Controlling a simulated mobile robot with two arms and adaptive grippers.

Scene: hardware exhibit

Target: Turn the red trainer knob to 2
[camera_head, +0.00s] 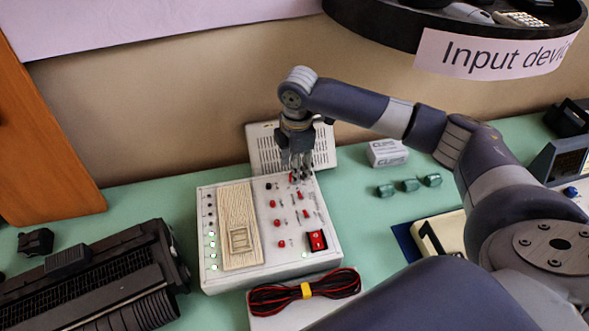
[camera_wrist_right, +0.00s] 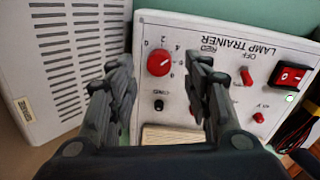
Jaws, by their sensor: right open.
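The lamp trainer (camera_head: 215,275) is a white box with a wooden panel, standing on the green table. Its red knob (camera_wrist_right: 160,62), ringed by printed numbers, shows in the wrist view; I cannot tell which number it points to. In the head view the knob (camera_head: 293,178) is mostly hidden by my right gripper (camera_head: 301,172) at the box's back edge. In the wrist view my right gripper (camera_wrist_right: 160,85) is open, its fingers either side of the knob in the picture and apart from it. My left gripper is not in view.
A red rocker switch (camera_head: 317,240) and several small red switches (camera_head: 277,223) share the panel. A white slotted box (camera_head: 262,150) stands behind. A red-black cable bundle (camera_head: 303,291) lies in front. A dark typewriter-like machine (camera_head: 95,290) is left, green parts (camera_head: 409,185) right.

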